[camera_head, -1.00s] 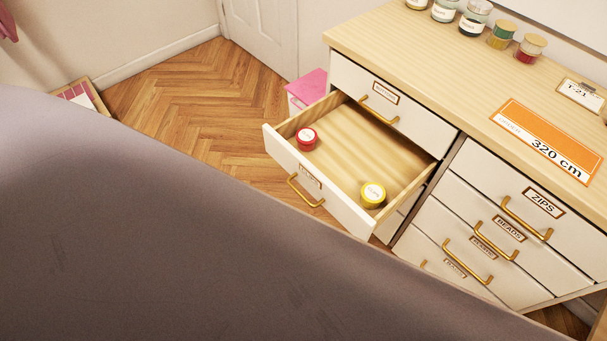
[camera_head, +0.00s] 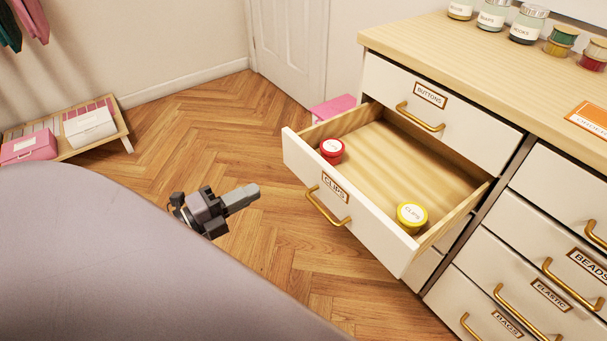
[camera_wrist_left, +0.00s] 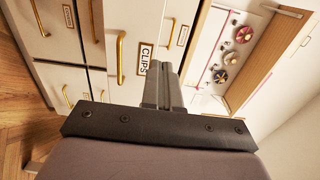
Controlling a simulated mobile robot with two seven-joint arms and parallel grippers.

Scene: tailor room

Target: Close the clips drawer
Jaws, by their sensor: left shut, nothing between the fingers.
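The clips drawer (camera_head: 318,196) stands pulled out of the white cabinet, with a CLIPS label and a brass handle (camera_head: 328,206) on its front. A red round tin (camera_head: 332,151) and a yellow round tin (camera_head: 411,217) sit inside it. My left gripper (camera_head: 246,196) is shut and empty, left of the drawer front, with a visible gap in the head view. In the left wrist view its shut fingers (camera_wrist_left: 163,72) point toward the drawer front, beside the CLIPS label (camera_wrist_left: 145,59); contact cannot be told there. My right gripper is not in view.
The buttons drawer (camera_head: 430,112) above is shut, as are the beads, elastic and bags drawers at the right. Jars (camera_head: 493,14) and spools stand on the cabinet top. A low shelf with boxes (camera_head: 90,127) is at left. The wood floor (camera_head: 190,110) between is clear.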

